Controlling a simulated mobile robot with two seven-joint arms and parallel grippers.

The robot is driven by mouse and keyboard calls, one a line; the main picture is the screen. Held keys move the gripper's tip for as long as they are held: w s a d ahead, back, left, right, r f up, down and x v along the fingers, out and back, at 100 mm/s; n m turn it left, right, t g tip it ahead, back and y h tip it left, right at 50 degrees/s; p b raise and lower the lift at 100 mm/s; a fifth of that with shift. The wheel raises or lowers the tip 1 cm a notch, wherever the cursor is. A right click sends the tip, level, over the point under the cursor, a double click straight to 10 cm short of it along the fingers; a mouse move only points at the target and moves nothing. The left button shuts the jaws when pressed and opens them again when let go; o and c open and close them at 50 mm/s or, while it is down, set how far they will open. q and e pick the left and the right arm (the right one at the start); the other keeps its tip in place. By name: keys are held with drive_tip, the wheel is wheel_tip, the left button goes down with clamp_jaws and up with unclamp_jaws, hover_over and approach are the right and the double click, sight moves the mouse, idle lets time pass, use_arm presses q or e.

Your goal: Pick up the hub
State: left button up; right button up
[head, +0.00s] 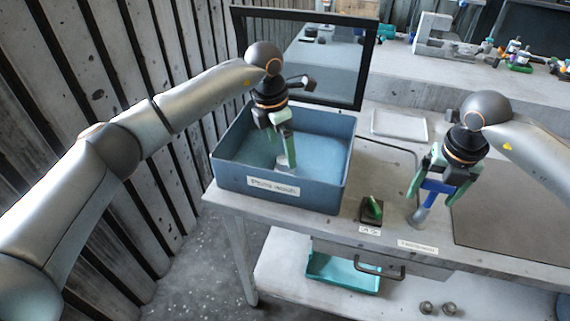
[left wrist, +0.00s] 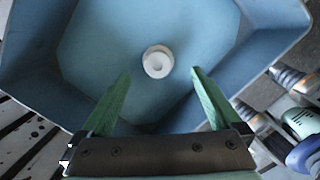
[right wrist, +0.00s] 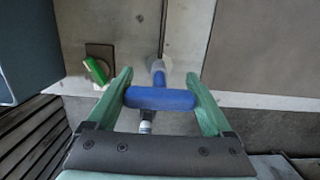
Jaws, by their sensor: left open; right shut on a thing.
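The hub, a small whitish round piece with a central hole, sits on the floor of the blue bin (head: 230,178); in the left wrist view the hub (left wrist: 158,62) lies beyond and between the fingertips. My left gripper (head: 284,150) is open and reaches down into the bin above the hub, with the fingers apart from it (left wrist: 160,80). In the head view the fingers partly cover the hub. My right gripper (head: 431,190) is shut on a blue tool (right wrist: 160,99) with a grey end, held over the bench right of the bin.
A small dark block with a green lever (head: 371,210) stands on the bench between the bin and my right gripper. A black frame (head: 369,60) rises behind the bin. A white tray (head: 399,125) lies behind. The bin walls surround my left gripper.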

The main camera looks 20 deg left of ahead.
sight(285, 159)
use_arm(q)
drive_tip(key=f, duration=0.3)
drive_tip(key=w+f, duration=0.1)
drive_tip(key=f, duration=0.1)
drive_tip(key=shift+d, duration=0.3)
drive_tip(key=shift+c, duration=0.3)
clamp_jaws()
